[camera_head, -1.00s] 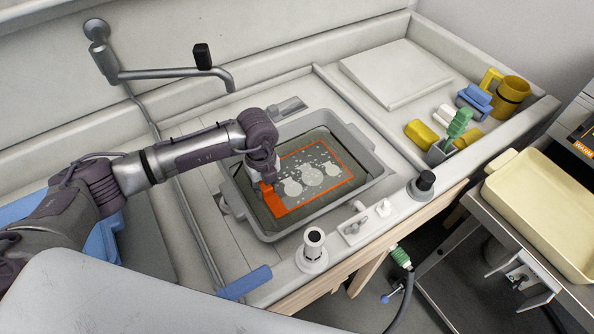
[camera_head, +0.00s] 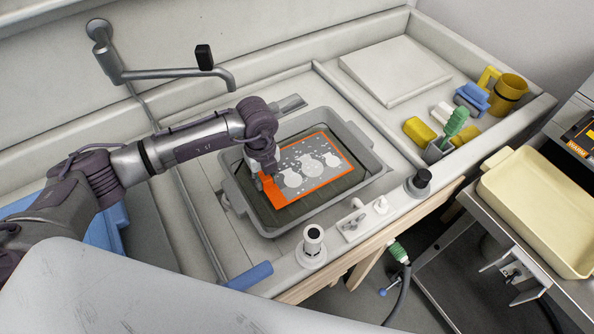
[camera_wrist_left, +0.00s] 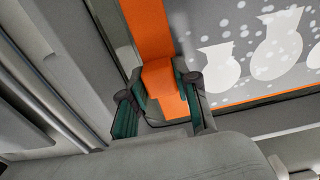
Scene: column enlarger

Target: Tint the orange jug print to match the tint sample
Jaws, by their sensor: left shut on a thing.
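The orange jug print (camera_head: 313,171) has an orange border and a grey middle with pale jug shapes and white specks. It is over the grey tray (camera_head: 375,160) in the sink. My left gripper (camera_head: 266,182) is shut on the print's orange left edge. In the left wrist view the fingers (camera_wrist_left: 170,100) are on either side of the orange border of the print (camera_wrist_left: 155,45). Whether the print touches the tray floor is hard to tell. I cannot pick out the tint sample. My right gripper is not in view.
A swing tap (camera_head: 175,73) stands at the back left. A white slab (camera_head: 396,72), yellow and blue sponges (camera_head: 420,131), a green brush (camera_head: 456,122) and a mustard jug (camera_head: 507,94) are at the right. A cream tray (camera_head: 540,210) sits on a cart. Knobs and fittings line the front rim.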

